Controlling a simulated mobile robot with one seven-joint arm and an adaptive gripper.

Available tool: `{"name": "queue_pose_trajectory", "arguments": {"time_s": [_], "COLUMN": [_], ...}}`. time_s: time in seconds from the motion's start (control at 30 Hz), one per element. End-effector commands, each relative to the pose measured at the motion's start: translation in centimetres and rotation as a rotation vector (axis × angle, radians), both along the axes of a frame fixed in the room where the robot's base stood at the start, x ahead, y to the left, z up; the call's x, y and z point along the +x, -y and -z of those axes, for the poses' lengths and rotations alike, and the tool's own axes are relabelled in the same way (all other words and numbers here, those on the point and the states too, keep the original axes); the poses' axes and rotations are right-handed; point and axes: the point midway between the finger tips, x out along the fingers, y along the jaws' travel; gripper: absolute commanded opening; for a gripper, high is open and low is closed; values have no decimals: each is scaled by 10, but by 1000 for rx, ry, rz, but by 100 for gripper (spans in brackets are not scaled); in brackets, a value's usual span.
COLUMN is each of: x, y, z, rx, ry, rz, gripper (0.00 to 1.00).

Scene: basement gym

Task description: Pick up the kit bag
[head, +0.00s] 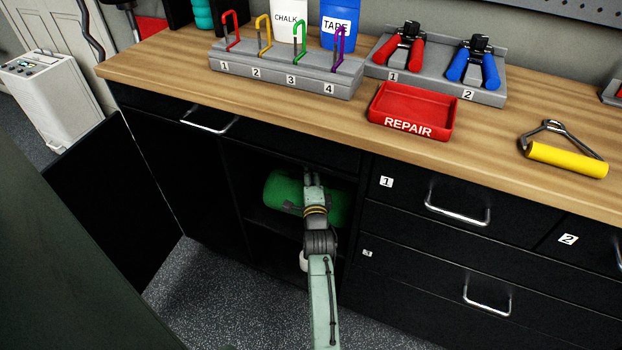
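A green rolled or barrel-shaped thing, which looks like the kit bag (283,192), lies on a shelf inside the open black cabinet under the workbench. My arm reaches into the cabinet from the front, and its end, my gripper (313,178), is at the bag, in front of its middle part. The arm hides part of the bag. The fingers are small and dark against the cabinet. I cannot tell whether they touch the bag or are open or shut.
The cabinet door (118,195) stands open at left. Drawers with metal handles (457,207) are at right. The wooden worktop (160,62) above carries a red REPAIR tray (412,110), a numbered hook rack (285,75), two pliers-like tools and a yellow-handled grip (566,159).

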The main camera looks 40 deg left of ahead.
Motion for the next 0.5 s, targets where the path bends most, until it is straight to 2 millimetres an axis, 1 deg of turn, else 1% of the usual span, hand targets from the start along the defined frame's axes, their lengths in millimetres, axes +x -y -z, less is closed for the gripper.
{"name": "queue_pose_trajectory", "arguments": {"time_s": [0.07, 0.37, 0.5], "x": [0, 0, 0], "y": [0, 0, 0], "z": [0, 0, 0], "rx": [0, -1, -1], "ry": [0, 1, 0], "rz": [0, 0, 0], "gripper": [21, 1, 0]}}
